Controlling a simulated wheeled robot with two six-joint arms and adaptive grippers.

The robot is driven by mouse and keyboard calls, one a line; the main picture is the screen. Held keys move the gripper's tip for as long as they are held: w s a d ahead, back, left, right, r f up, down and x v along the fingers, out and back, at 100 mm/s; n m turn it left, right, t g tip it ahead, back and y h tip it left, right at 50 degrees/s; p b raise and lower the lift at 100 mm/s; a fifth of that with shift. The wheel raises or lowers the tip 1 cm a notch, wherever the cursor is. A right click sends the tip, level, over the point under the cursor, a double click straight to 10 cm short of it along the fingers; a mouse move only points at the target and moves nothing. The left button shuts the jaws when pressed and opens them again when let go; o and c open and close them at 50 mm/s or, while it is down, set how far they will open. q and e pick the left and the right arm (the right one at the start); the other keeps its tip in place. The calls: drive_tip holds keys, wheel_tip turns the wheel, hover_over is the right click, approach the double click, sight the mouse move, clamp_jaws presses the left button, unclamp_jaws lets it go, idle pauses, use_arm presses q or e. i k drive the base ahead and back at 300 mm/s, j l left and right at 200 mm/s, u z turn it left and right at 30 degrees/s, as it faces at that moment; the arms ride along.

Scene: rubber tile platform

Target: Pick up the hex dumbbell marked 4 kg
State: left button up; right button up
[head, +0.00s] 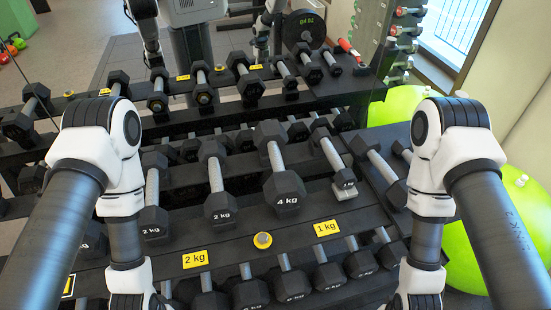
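The hex dumbbell marked 4 kg (286,189) lies on the rack's black shelf, its numbered head facing me and its grey handle running away from me. It sits between a dumbbell marked 2 kg (220,208) on its left and a smaller dumbbell (343,178) on its right. My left arm comes in from the left and my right arm from the right. Both reach down past the bottom edge of the head view, so neither gripper shows. No part of my arms touches the 4 kg dumbbell.
A lower row of several dumbbells lies in front. A green exercise ball (397,106) stands at the right.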

sight(284, 191)
drive_tip(key=k+j+z, duration=0.15)
drive_tip(key=j+z, duration=0.2)
drive_tip(key=k+j+z, duration=0.2)
drive_tip(key=j+z, duration=0.2)
drive_tip(key=k+j+z, duration=0.2)
drive_tip(key=z, duration=0.15)
